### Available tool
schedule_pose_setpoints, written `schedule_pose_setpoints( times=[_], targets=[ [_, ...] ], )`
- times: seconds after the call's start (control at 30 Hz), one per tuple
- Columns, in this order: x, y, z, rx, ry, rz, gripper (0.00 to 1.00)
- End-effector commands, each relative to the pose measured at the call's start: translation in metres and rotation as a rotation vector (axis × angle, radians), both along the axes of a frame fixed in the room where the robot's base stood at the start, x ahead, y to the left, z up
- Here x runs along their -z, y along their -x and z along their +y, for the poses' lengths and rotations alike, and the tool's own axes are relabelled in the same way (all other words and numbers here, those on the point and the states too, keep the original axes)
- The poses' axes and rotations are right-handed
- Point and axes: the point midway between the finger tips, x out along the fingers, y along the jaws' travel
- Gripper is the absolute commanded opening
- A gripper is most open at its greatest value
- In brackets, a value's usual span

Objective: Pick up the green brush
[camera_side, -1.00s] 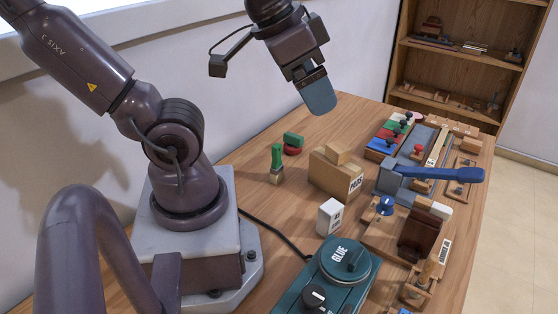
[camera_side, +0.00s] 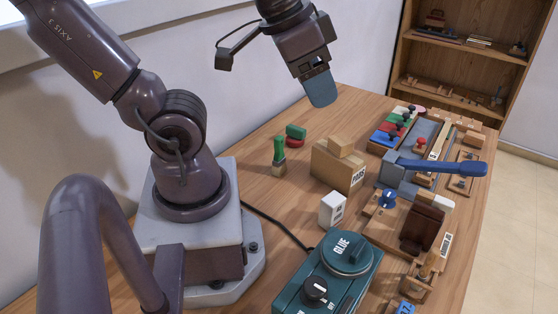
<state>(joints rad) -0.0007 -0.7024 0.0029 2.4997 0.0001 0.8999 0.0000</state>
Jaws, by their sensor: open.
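The green brush (camera_side: 279,150) stands upright on the wooden table, with its green handle up and a paler lower end on the table. It is just in front of a small green and red object. My gripper (camera_side: 321,92) hangs above the table, up and to the right of the brush, clear of it. Its blue-grey fingers point down and overlap in this side view, and nothing shows between them.
A wooden block marked PADS (camera_side: 338,165) stands right of the brush. The green and red object (camera_side: 295,135) is close behind it. A white box (camera_side: 332,209) and a teal GLUE machine (camera_side: 329,272) are nearer. Piano-key fixtures and a blue-handled tool (camera_side: 440,166) crowd the right side.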

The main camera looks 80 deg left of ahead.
Motion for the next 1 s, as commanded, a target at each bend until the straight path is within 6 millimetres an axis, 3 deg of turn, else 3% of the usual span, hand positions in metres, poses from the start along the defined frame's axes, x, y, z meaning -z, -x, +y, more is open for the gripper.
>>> schedule_pose_setpoints(
  times=[0.27,0.47,0.7,0.83,1.0],
  targets=[
    [0.066,-0.019,0.031,-0.036,-0.049,0.365,0.60],
    [0.119,-0.019,0.074,0.011,-0.177,0.678,0.60],
    [0.173,-0.001,0.138,0.157,-0.366,1.086,0.60],
    [0.191,0.010,0.175,0.276,-0.473,1.308,0.60],
    [0.198,0.015,0.218,0.445,-0.601,1.538,0.60]
  ],
)
